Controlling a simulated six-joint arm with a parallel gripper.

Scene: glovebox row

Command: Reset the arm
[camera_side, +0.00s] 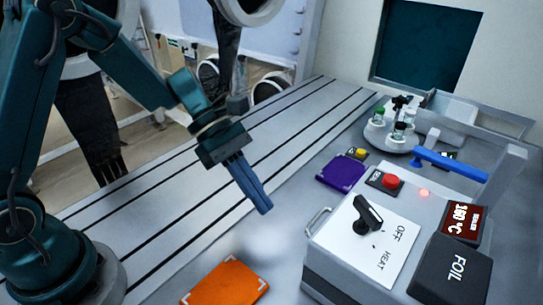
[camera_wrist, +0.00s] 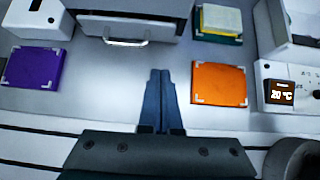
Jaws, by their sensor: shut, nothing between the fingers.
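My gripper (camera_side: 262,206) has blue fingers pressed together, with nothing between them. It hangs in the air over the grey grooved table, in front of the metal box with the drawer handle. In the wrist view my gripper (camera_wrist: 160,75) points at the bare table between a purple pad (camera_wrist: 33,68) and an orange pad (camera_wrist: 219,84). The side view also shows the purple pad (camera_side: 342,173) and the orange pad (camera_side: 226,284); both look empty.
A blue-handled bar (camera_side: 450,165) stands behind. A round tray (camera_side: 378,136) holds vials. Another display (camera_wrist: 281,91) reads 20 °C.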

